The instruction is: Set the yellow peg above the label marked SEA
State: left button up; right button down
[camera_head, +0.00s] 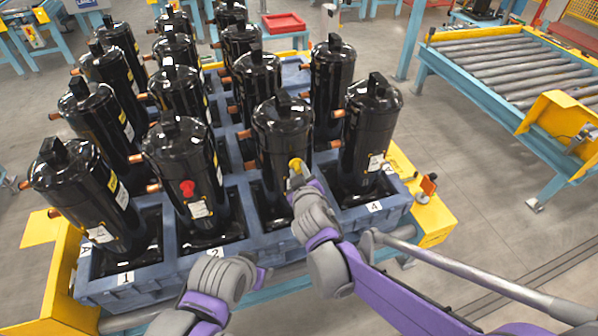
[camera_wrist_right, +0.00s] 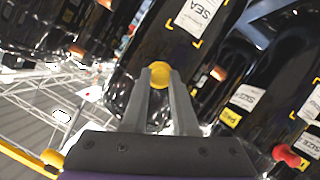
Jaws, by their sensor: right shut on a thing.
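My right gripper (camera_head: 294,174) is shut on the yellow peg (camera_head: 295,164), at the front of the third black compressor (camera_head: 283,135) in the near row. In the right wrist view, the yellow peg (camera_wrist_right: 159,73) sits between the two grey fingertips, against or close to the black shell. The white SEA label (camera_wrist_right: 196,14) is on the same shell. That view is turned over, so the peg lies on the label's upper side. Whether the peg is seated cannot be told. My left arm (camera_head: 225,280) shows at the bottom; its fingers cannot be made out.
A red peg (camera_head: 187,187) sits above a white label on compressor 2, left of my right gripper. Several black compressors with copper stubs stand close together in a blue pallet (camera_head: 150,281). A roller conveyor (camera_head: 510,65) stands at the right, with open floor between.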

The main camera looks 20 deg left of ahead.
jog(key=shift+w+a, duration=0.4)
jog(key=shift+w, duration=0.15)
dwell(0.9)
jog(key=c, duration=0.6)
grip_release()
jog(key=v, duration=1.1)
jog(key=shift+w+f, duration=0.1)
